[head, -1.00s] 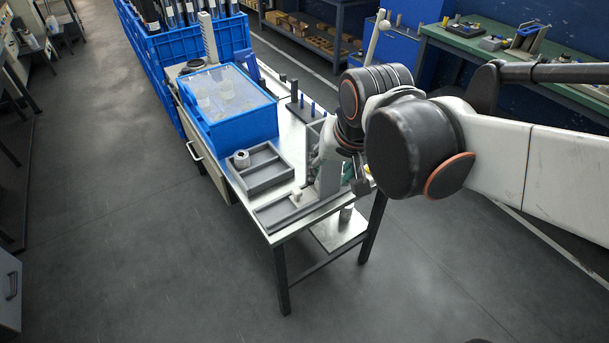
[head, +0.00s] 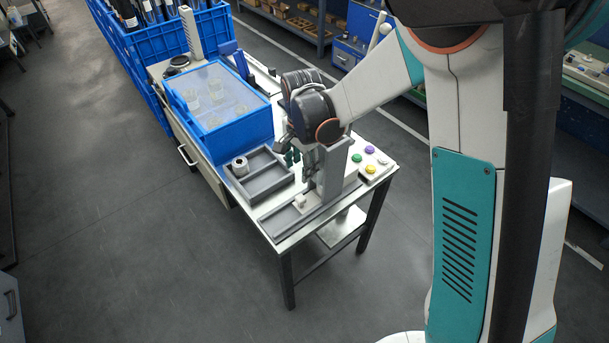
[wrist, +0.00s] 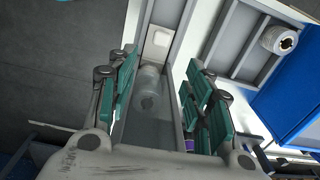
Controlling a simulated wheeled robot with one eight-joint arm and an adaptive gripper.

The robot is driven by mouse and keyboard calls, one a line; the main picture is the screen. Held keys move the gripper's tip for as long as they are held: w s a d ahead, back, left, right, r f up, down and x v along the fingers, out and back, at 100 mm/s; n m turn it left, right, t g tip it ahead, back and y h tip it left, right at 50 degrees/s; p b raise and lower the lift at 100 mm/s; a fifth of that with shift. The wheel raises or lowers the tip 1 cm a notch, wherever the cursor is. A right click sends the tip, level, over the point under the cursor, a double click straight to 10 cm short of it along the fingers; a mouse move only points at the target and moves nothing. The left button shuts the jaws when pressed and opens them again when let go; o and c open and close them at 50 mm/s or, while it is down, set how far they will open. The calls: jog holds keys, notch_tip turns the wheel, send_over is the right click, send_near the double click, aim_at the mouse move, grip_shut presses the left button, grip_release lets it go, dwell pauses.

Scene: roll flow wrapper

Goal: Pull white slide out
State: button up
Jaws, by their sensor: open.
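The white slide (head: 300,201) is a small white block in the grey channel (head: 272,222) at the table's front corner. In the wrist view the white slide (wrist: 158,40) lies beyond my fingertips, toward the top. My gripper (head: 298,163) hangs beside the grey upright housing, behind the slide in the head view. In the wrist view my gripper (wrist: 160,88) is open, its green-padded fingers apart. A clear, cup-like piece (wrist: 148,95) shows between the fingers. I see no contact with the slide.
A grey divided tray (head: 262,174) with a white roll (head: 240,166) sits left of the channel. A blue bin (head: 228,126) with clear cups stands behind it. The upright grey housing (head: 332,170) and colored buttons (head: 370,168) are on the right. Floor in front is free.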

aim_at(301, 197)
jog(key=shift+m, duration=0.3)
jog(key=f+b, duration=0.1)
jog(key=f, duration=0.4)
jog(key=f+b, duration=0.1)
jog(key=f, duration=0.4)
jog(key=f+b, duration=0.2)
jog(key=f, duration=0.3)
jog(key=shift+w+a+f, duration=0.15)
jog(key=shift+w, duration=0.15)
grip_shut()
